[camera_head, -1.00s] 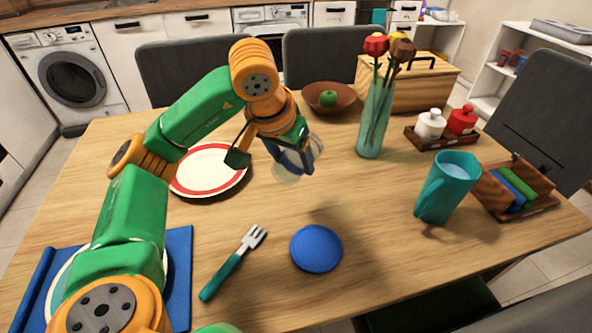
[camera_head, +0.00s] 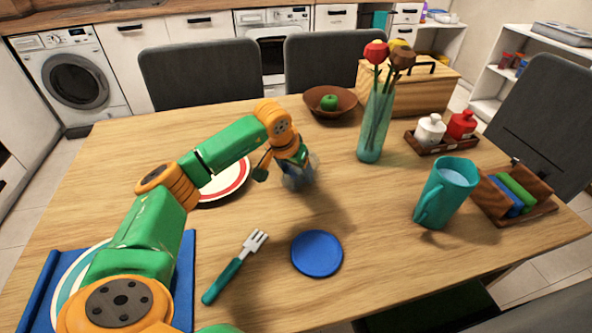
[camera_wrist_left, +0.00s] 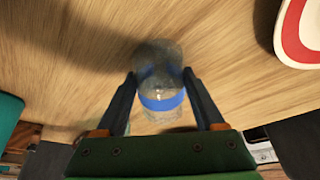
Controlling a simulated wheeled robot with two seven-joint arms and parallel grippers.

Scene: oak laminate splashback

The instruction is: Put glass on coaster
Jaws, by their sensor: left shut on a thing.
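The glass (camera_head: 299,178) is clear with a blue band, which shows in the left wrist view (camera_wrist_left: 161,100). My left gripper (camera_head: 296,168) is shut on the glass, with one finger on each side of it. It holds the glass over the middle of the table, behind the coaster in the head view. Whether the glass touches the table is hard to tell. The coaster (camera_head: 317,253) is a flat blue disc, bare, lying on the table to the right of the fork. My right gripper is not in view.
A fork (camera_head: 236,266) lies left of the coaster. A red-rimmed plate (camera_head: 226,183) is behind my left arm. A teal pitcher (camera_head: 446,192) and a flower vase (camera_head: 374,130) stand to the right. The wood between glass and coaster is clear.

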